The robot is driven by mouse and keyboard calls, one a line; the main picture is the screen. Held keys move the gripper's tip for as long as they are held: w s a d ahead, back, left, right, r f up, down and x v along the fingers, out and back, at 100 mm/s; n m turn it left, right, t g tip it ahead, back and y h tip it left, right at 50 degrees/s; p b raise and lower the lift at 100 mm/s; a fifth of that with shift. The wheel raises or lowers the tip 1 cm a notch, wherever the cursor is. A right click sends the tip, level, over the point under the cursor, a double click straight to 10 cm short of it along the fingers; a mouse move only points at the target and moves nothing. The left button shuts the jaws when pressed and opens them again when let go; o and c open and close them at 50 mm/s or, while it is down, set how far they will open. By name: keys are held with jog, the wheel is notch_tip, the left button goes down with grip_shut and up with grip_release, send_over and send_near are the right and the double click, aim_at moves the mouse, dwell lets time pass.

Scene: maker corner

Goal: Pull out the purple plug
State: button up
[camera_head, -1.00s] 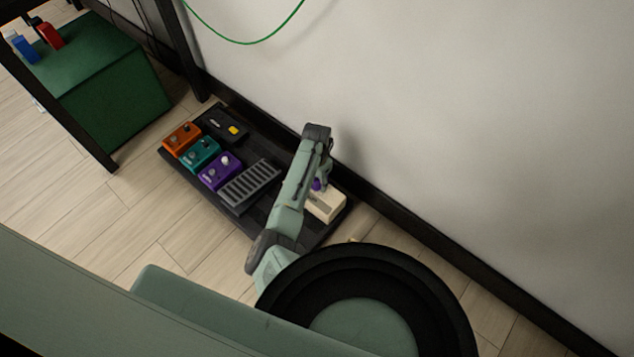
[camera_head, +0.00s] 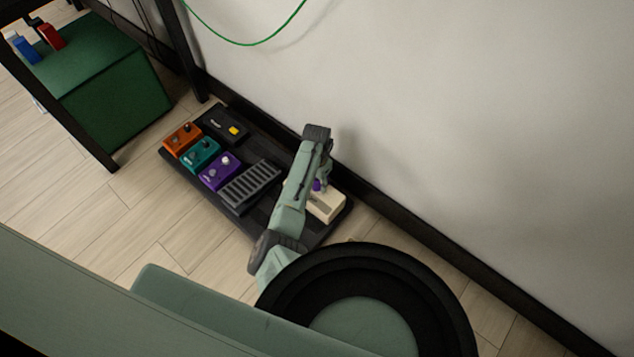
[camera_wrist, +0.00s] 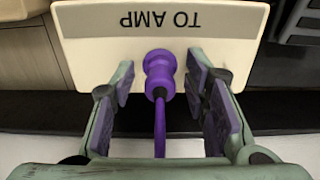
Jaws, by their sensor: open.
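My gripper (camera_wrist: 160,88) is open, one finger on each side of the plug, with a gap on both sides. In the head view my arm hides most of the gripper.
The cream box stands on a dark pedalboard (camera_head: 265,212) with orange (camera_head: 182,139), teal (camera_head: 200,154) and purple (camera_head: 220,171) pedals, a ridged grey pedal (camera_head: 250,184) and a black pedal (camera_head: 226,124). The wall (camera_head: 450,120) is close behind. A green box (camera_head: 115,85) stands at left.

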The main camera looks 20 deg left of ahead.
jog(key=shift+c, duration=0.4)
grip_shut()
dwell(0.4)
jog(key=shift+r+p, duration=0.2)
jog(key=shift+p, duration=0.25)
jog(key=shift+r+p, duration=2.8)
jog(key=shift+p, duration=0.1)
